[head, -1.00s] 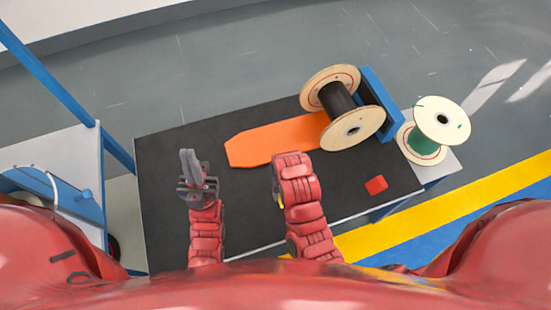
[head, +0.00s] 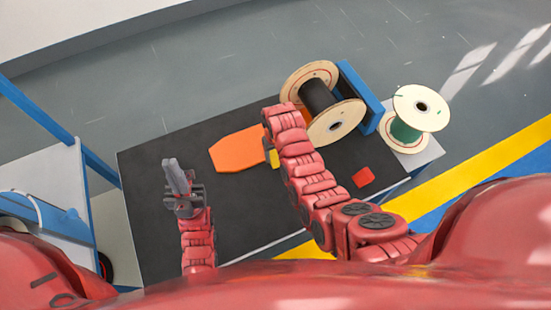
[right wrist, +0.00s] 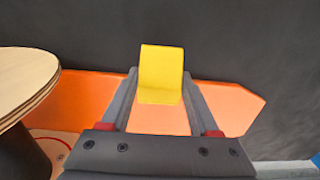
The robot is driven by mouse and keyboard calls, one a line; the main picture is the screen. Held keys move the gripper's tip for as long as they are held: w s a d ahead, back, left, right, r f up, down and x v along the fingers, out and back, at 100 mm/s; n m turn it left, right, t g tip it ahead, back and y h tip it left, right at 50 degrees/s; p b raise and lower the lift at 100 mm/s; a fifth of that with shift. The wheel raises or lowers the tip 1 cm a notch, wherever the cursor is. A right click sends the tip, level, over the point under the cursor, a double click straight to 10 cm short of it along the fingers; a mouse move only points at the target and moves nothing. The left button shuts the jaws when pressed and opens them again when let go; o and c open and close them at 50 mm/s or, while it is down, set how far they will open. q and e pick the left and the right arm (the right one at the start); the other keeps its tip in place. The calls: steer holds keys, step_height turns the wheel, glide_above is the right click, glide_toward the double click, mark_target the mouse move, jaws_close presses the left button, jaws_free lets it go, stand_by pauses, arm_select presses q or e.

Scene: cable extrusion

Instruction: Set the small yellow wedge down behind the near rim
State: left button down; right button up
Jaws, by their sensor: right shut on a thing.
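The small yellow wedge (right wrist: 161,72) is held between the fingers of my right gripper (right wrist: 160,92), which is shut on it. In the head view only a sliver of the wedge (head: 273,157) shows beside my right wrist, which hides the fingers. They are over the orange plate (head: 235,152). The large reel with black cable (head: 318,97) lies on its side at the plate's far right. Its near rim (head: 333,122) is a pale wooden disc, right of my right wrist. My left gripper (head: 175,173) is above the black table's left part; its finger gap is unclear.
A red block (head: 363,177) lies on the black table (head: 150,235) toward the right. A blue upright (head: 360,97) stands behind the large reel. A green-cable reel (head: 405,130) stands at the right. The table's left part is clear.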

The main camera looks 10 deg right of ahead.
steer(key=shift+s+f, duration=0.1)
steer(key=shift+f, duration=1.65)
steer(key=shift+f, duration=0.15)
steer(key=o, duration=1.4)
